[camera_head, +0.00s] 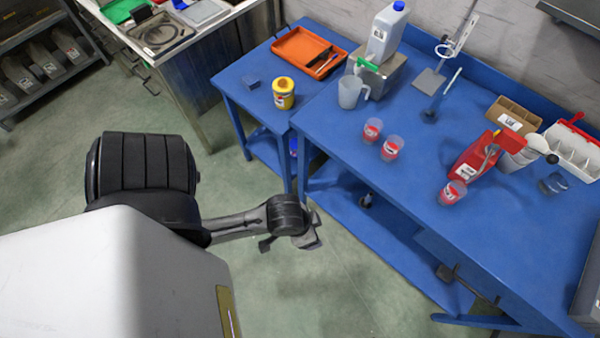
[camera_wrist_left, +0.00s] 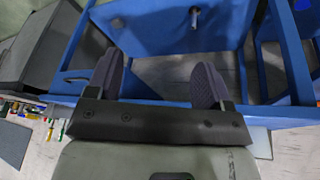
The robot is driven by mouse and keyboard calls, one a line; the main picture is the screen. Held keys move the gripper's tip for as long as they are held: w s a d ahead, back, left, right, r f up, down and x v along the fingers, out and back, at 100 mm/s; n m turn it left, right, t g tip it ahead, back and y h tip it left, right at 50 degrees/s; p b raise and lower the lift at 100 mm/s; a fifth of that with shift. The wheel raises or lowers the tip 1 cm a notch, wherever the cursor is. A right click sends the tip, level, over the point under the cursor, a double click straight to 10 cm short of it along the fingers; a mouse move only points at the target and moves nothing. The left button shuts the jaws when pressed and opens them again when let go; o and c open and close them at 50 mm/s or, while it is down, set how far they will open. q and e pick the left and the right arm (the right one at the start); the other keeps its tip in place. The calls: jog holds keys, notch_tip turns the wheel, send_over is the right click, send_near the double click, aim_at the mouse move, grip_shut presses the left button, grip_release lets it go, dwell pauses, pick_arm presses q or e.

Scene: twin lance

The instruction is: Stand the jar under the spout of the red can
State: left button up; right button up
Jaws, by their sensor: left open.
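A red can (camera_head: 468,160) with a white label stands on the right part of the blue table, with a yellow piece near its top. Its spout is too small to make out clearly. Three clear jars with red labels stand on the table: a left one (camera_head: 372,131), a middle one (camera_head: 391,148), and one (camera_head: 453,192) just in front of the red can. I cannot tell which one is the task's jar. My left gripper (camera_head: 310,238) is over the floor in front of the tables, well away from the jars. In the left wrist view it (camera_wrist_left: 156,80) is open and empty. My right gripper is not seen.
A grey pitcher (camera_head: 350,93), a blue-capped container (camera_head: 385,35) and a yellow tin (camera_head: 283,93) stand further left. The table's front middle is clear.

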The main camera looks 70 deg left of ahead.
pick_arm(q)
jog(key=shift+s+r+m+y, duration=0.15)
jog(key=shift+s+m, duration=0.4)
jog(key=shift+s, duration=0.05)
jog(key=shift+s+r+m+y, duration=0.15)
jog(key=shift+s+m, duration=0.4)
jog(key=shift+s, duration=0.05)
